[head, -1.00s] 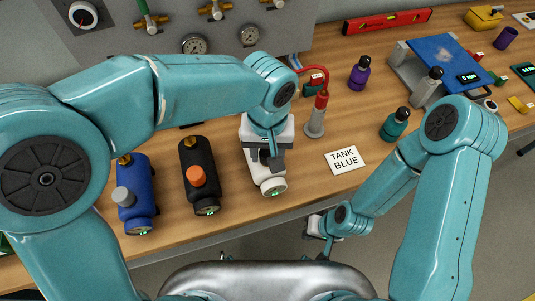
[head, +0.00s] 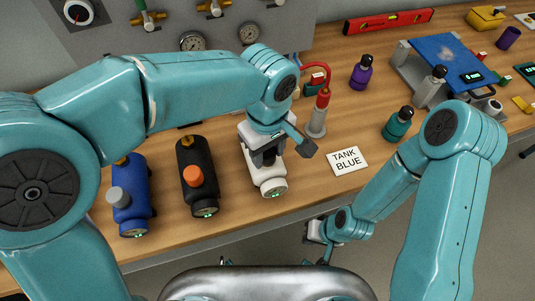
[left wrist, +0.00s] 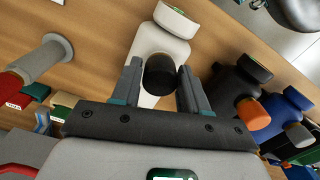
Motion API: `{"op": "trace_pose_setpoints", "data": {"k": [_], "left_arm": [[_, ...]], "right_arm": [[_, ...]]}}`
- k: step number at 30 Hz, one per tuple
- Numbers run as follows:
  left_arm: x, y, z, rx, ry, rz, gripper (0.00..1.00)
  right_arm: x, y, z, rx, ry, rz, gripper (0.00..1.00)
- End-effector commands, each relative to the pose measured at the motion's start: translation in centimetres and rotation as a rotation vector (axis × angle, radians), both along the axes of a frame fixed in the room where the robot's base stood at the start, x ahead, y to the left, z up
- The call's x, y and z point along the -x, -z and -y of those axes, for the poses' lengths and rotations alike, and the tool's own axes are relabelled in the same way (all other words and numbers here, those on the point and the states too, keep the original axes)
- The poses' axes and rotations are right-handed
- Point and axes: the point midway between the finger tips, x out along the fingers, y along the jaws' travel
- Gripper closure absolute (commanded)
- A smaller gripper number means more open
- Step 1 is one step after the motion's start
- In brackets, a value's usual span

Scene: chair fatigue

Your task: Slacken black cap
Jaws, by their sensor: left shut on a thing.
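The white tank (head: 268,180) lies on the wooden bench, with its black cap mostly hidden by my left gripper (head: 270,155) in the head view. The left wrist view shows the black cap (left wrist: 160,75) between both fingers, on the side of the white tank (left wrist: 158,40). My left gripper is shut on this cap, which is still at the tank. My right gripper (head: 322,245) is low beyond the bench's front edge, away from the tank; its fingers are too small to read.
A TANK BLUE card (head: 347,161) lies to the right. A grey post with a red top (head: 318,118) stands close behind the gripper.

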Motion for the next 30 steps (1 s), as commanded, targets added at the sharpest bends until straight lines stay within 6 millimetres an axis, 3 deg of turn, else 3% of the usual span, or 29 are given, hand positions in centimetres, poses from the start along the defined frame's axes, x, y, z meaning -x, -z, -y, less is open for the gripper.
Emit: {"op": "trace_pose_setpoints", "data": {"k": [11,19,26,27,28,30], "left_arm": [[0.0,0.1,0.0,0.001,-0.089,0.001,0.88],[0.0,0.1,0.0,0.001,-0.4,0.001,0.88],[0.0,0.0,0.0,0.001,-0.418,0.0,0.88],[0.0,0.0,0.0,0.001,-0.418,0.0,0.43],[0.0,0.0,0.0,0.001,-0.417,0.0,0.38],[0.0,0.0,0.0,0.001,-0.417,0.0,0.38]], "right_arm": [[0.0,0.3,0.0,0.0,0.0,0.0,1.0],[0.0,1.3,0.0,0.0,0.0,0.0,1.0],[0.0,1.2,0.0,0.0,0.0,0.0,1.0],[0.0,1.2,0.0,0.0,0.0,0.0,1.0],[0.0,1.2,0.0,0.0,0.0,0.0,1.0],[0.0,1.2,0.0,0.0,0.0,0.0,1.0]]}}
